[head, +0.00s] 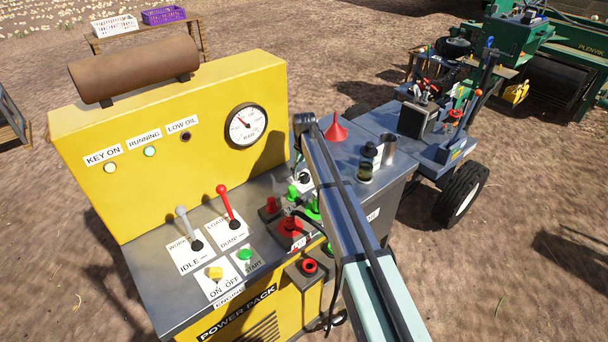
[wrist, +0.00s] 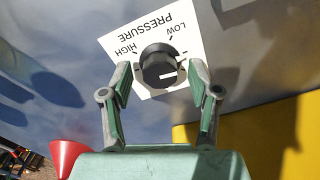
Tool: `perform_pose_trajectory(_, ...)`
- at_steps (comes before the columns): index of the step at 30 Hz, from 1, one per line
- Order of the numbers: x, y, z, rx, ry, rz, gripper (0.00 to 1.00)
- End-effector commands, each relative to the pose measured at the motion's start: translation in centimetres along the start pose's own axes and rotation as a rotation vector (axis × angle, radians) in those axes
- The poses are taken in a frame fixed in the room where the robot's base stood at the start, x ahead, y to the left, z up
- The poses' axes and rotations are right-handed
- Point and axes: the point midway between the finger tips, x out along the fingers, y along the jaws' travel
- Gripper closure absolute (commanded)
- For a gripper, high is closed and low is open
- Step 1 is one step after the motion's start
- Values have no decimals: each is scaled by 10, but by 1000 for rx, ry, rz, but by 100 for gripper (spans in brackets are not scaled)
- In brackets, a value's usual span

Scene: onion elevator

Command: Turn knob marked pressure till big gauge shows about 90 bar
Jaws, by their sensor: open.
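The pressure knob (wrist: 157,68) is black and round, on a white plate (wrist: 183,28) reading HIGH, PRESSURE and LOW, upside down in the wrist view. Its white mark points right, roughly toward a tick at the plate's side. My gripper (wrist: 160,80) is open, with one finger on each side of the knob; contact is not clear. In the head view my arm hides the gripper, and a dark knob (head: 305,178) shows beside it. The big round gauge (head: 245,127), marked BAR, has a red needle pointing to the upper left; its numbers are too small to read.
Left are a grey lever (head: 186,222), a red lever (head: 228,202) and buttons. Red and green fittings (head: 290,222) sit close beside my arm.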

Motion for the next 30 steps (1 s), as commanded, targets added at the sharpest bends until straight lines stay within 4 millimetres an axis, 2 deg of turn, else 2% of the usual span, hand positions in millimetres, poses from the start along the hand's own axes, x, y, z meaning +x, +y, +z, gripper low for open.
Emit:
perform_pose_trajectory(5, -24, 0, 0, 0, 2, 0, 39)
perform_pose_trajectory(12, -70, 0, -1, 0, 3, 0, 39)
perform_pose_trajectory(18, -101, 0, 0, 0, 1, 0, 39)
perform_pose_trajectory(24, -114, 0, 0, 0, 0, 0, 39)
perform_pose_trajectory(30, -116, 0, 0, 0, 0, 0, 39)
